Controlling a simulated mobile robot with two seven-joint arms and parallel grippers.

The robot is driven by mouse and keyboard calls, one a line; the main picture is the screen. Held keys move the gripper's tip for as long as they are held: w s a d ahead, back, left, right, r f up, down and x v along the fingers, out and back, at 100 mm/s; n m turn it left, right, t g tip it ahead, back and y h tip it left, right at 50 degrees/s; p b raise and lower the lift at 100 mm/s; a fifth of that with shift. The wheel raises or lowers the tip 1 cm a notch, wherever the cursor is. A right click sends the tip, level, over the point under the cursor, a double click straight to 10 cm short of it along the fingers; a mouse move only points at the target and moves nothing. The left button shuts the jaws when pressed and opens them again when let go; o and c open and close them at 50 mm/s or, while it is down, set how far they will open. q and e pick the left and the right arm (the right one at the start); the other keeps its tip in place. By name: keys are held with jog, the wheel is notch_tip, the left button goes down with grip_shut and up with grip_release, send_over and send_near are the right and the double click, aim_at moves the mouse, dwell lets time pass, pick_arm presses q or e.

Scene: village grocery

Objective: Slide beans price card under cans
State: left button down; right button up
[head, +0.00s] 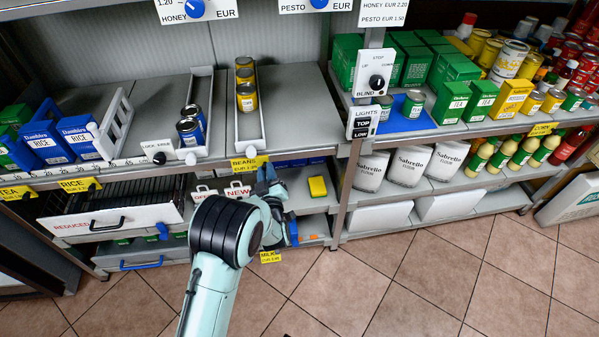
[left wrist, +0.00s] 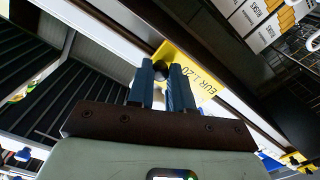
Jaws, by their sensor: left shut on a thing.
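The yellow beans price card (head: 246,164) is on the shelf's front edge, below the lane of yellow cans (head: 246,97). My left gripper (head: 267,175) is at the card's right end, with its fingers pointing up to the shelf edge. In the left wrist view the fingers (left wrist: 168,84) are shut on the card, and a small dark round part shows between them. Dark blue cans (head: 190,130) stand in the lane to the left.
A yellow rice card (head: 80,184) is farther left on the same edge. A yellow sponge-like item (head: 317,187) lies on the shelf below. The tiled floor in front is clear.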

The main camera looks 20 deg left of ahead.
pick_arm(q)
jog(key=s+a+b, duration=0.2)
jog(key=s+a, duration=0.7)
jog(key=a, duration=0.4)
jog(key=shift+a, duration=0.35)
pick_arm(e)
jog(key=shift+t+h, duration=0.3)
jog(key=shift+t, duration=0.3)
jog(key=w+f, duration=0.1)
jog(key=w+d+f, duration=0.1)
jog(key=w+d, duration=0.1)
jog(key=w, duration=0.1)
jog(key=shift+f, duration=0.4)
pick_arm(q)
jog(key=shift+s, duration=0.1)
jog(key=c, duration=1)
grip_release()
jog(key=shift+d, duration=0.1)
jog(key=p+v, duration=0.5)
jog(key=v, duration=0.8)
pick_arm(e)
jog(key=s+a+r+g+y, duration=0.1)
jog(key=s+a+r+g, duration=0.1)
jog(key=s+a+r, duration=0.2)
jog(key=shift+s+r+g, duration=0.4)
jog(key=shift+s+r, duration=0.95)
jog(key=shift+s, duration=1)
